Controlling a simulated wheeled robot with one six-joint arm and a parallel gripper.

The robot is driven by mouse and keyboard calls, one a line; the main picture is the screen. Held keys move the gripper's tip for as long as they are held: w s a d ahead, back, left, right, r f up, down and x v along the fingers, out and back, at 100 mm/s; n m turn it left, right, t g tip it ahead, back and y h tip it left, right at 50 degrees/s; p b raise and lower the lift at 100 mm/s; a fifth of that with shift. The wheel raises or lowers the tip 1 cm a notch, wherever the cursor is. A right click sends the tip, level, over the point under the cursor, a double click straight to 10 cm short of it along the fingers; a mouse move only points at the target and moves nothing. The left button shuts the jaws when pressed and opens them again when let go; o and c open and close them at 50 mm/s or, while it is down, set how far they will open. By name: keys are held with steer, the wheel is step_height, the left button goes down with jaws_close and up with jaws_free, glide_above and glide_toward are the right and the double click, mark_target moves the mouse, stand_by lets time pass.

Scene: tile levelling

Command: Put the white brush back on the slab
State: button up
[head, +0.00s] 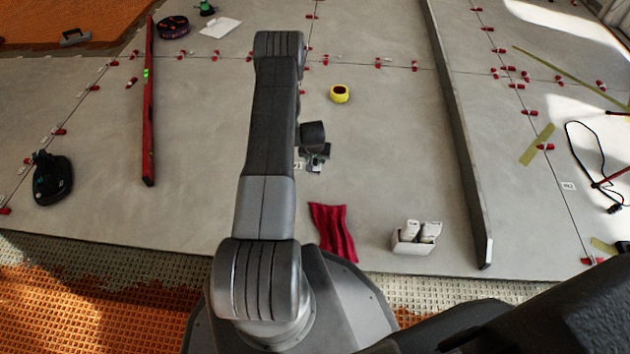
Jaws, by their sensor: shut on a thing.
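My gripper (317,160) is over the grey slab (390,150), just right of my forearm, pointing down. It is small in this view, and its fingers are partly hidden by my wrist. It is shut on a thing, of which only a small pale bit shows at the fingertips. I take this to be the white brush, but its shape is not clear, and I see no other white brush on the slab. I cannot tell whether the held thing touches the slab.
A red cloth (333,232) and a white box with white rolls (410,241) lie near the front edge. A yellow tape (340,93) lies beyond my gripper. A long straightedge (455,130) is right, a red level (149,110) left. Slab between gripper and straightedge is clear.

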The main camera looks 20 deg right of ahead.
mark_target(314, 162)
step_height(314, 162, down, 9)
steer(key=b, duration=0.3)
steer(key=shift+f, duration=0.15)
steer(key=shift+f, duration=0.15)
steer(key=o, duration=1.1)
steer(key=v, duration=1.2)
steer(key=shift+a, duration=0.1)
